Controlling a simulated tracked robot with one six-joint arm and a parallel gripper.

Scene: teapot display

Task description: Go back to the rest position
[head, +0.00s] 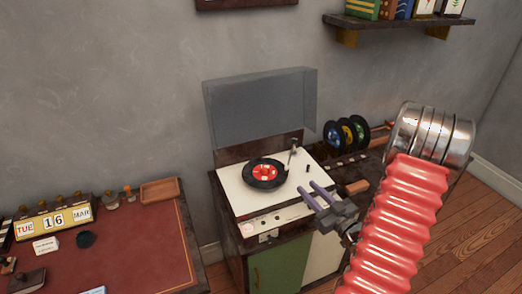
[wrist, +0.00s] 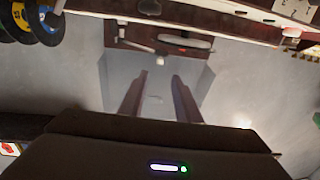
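My gripper (head: 313,194) is open and empty, in front of the right part of a record player (head: 240,205). Its two purple-grey fingers point up and left, apart from each other. In the wrist view my gripper (wrist: 158,95) shows its two fingers with a clear gap and nothing between them. A black record with a red label (head: 265,173) lies on the white deck of the player. The clear lid (head: 262,105) stands raised behind it. My red ribbed arm covers the right part of the cabinet. No teapot is visible.
Several upright records (head: 345,132) stand right of the player. A desk (head: 140,235) with a calendar (head: 55,222) and a wooden tray (head: 160,191) is at left. A shelf of books (head: 400,21) hangs at upper right. Wooden floor (head: 460,245) is open at lower right.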

